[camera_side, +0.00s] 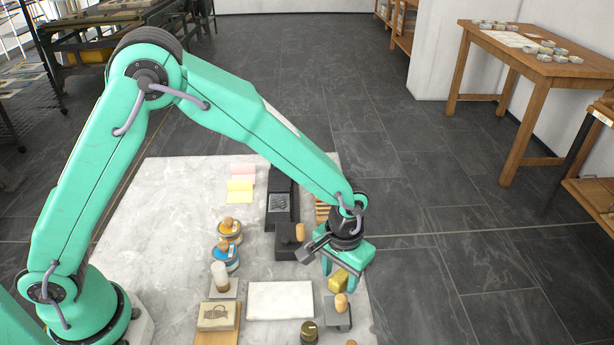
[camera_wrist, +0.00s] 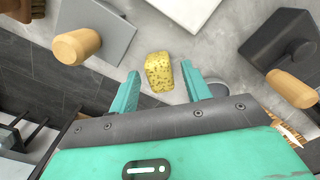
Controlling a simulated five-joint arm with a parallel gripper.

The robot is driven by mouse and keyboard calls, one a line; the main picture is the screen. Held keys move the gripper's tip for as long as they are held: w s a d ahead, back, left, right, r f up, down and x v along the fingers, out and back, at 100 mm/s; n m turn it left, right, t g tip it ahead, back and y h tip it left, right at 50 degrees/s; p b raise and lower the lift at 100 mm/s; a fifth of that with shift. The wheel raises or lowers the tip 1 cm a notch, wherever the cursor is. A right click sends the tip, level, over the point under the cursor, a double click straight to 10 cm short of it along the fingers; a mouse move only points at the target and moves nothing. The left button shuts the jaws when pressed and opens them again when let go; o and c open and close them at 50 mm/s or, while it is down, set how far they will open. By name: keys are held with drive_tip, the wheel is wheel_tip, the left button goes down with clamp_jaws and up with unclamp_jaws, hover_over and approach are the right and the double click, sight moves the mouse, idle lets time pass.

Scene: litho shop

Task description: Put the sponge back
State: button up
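The sponge (camera_wrist: 159,72) is a yellow block with dark speckles. It lies on the pale marble surface (camera_wrist: 215,60), with bare surface around it. In the side view the sponge (camera_side: 338,281) shows partly below my gripper (camera_side: 341,278). My gripper is open and points down over it. In the wrist view my two fingertips (camera_wrist: 160,69) stand apart, one to each side of the sponge, with gaps on both sides. I cannot tell how far the fingertips are above the surface. No separate holder for the sponge can be made out.
A grey plate with a wooden knob (camera_side: 337,318) lies close in front of the sponge. A black block with a wooden knob (camera_side: 286,246) stands behind it, left. A white slab (camera_side: 280,300), tins (camera_side: 226,257) and a stone block (camera_side: 216,317) lie left. Marble farther left is clear.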

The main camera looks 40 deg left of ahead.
sight(340, 276)
wheel_tip(340, 276, up, 12)
drive_tip(key=shift+r, duration=0.15)
idle(0.8)
idle(0.5)
drive_tip(key=s+a+r+t, duration=0.1)
drive_tip(key=s+a+r, duration=0.2)
drive_tip(key=a+r, duration=0.3)
drive_tip(key=s+a+r+t, duration=0.1)
drive_tip(key=s+a+r, duration=0.25)
drive_tip(key=a, duration=0.35)
drive_tip(key=s+a+r+t, duration=0.1)
drive_tip(key=s+a+t, duration=0.2)
drive_tip(key=s+a, duration=0.7)
drive_tip(key=shift+s+r+t, duration=0.2)
drive_tip(key=shift+r+t, duration=0.05)
drive_tip(key=shift+t, duration=0.05)
